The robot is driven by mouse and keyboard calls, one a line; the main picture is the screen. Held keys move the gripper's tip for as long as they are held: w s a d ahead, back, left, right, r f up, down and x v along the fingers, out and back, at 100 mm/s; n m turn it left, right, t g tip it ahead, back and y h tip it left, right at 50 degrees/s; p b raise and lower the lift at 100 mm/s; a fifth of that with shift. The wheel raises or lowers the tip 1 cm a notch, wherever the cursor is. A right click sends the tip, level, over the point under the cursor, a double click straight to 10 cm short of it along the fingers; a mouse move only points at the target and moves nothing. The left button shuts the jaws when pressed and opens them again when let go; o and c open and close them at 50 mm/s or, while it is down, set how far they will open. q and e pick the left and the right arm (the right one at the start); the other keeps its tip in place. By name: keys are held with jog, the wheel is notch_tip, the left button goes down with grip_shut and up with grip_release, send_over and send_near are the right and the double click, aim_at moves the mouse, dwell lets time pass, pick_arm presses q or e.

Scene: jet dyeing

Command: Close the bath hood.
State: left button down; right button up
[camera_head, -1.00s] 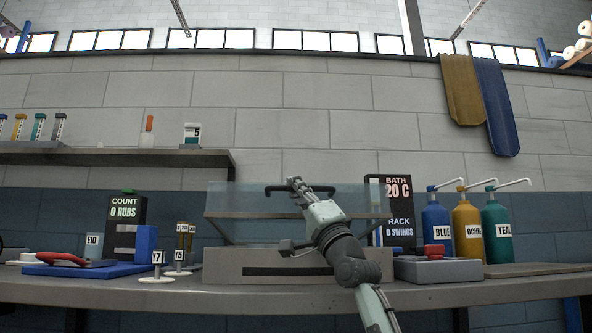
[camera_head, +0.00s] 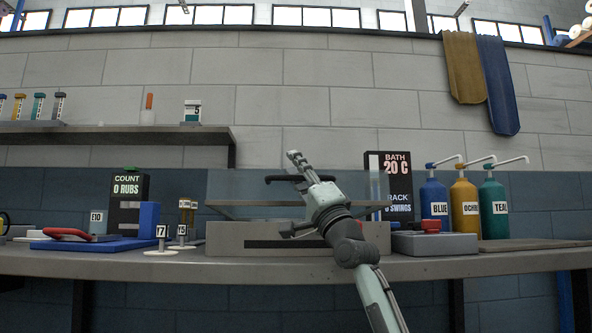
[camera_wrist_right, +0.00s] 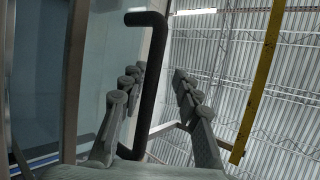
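The bath hood (camera_head: 240,188) is a clear panel above the grey bath box (camera_head: 225,232), at the middle of the bench. Its lower edge stands a little above the box, so the hood is partly raised. Its black bar handle (camera_head: 283,179) runs across the front. My right gripper (camera_head: 297,160) reaches up over the handle. In the right wrist view, the open fingers (camera_wrist_right: 160,72) stand on both sides of the handle (camera_wrist_right: 152,75), which is nearer the left finger; I cannot tell if they touch. The left gripper is not in view.
The bath display (camera_head: 396,167) reads 20 C behind the hood's right end. A control box with a red button (camera_head: 431,226) and the blue, ochre and teal bottles (camera_head: 465,208) stand right. Numbered stands (camera_head: 161,236) and a rub counter (camera_head: 128,187) stand left.

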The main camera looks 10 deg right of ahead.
jog(key=v, duration=1.2)
